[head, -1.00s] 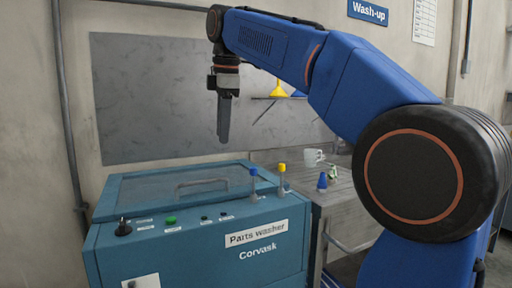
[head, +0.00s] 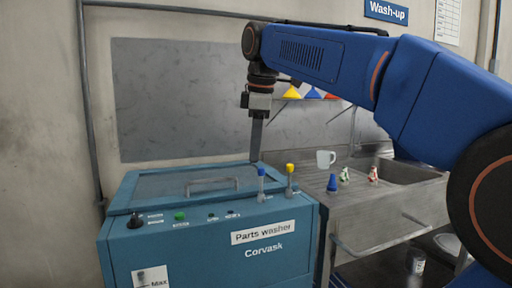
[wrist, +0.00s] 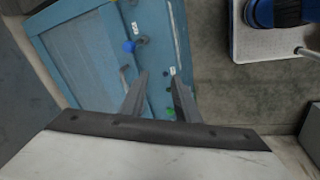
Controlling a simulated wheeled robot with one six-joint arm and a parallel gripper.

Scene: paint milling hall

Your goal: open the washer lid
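The teal parts washer (head: 215,262) stands in front of me at the lower left of the head view. Its lid (head: 155,186) lies flat and closed on top, with a grey bar handle (head: 213,186) near its front edge. The lid also shows at the left of the wrist view (wrist: 75,62). My gripper (head: 255,158) points down above the right end of the lid, behind the blue-topped lever (head: 261,180). In the wrist view my gripper (wrist: 159,76) has its two fingers apart with nothing between them. Whether the fingertips touch the washer is unclear.
A yellow-topped lever (head: 290,178) and a green button (head: 180,216) are on the washer's panel. A sink bench (head: 350,205) stands to the right, with a white mug (head: 326,159), a blue cone-shaped item (head: 332,182) and small figures. The wall is close behind.

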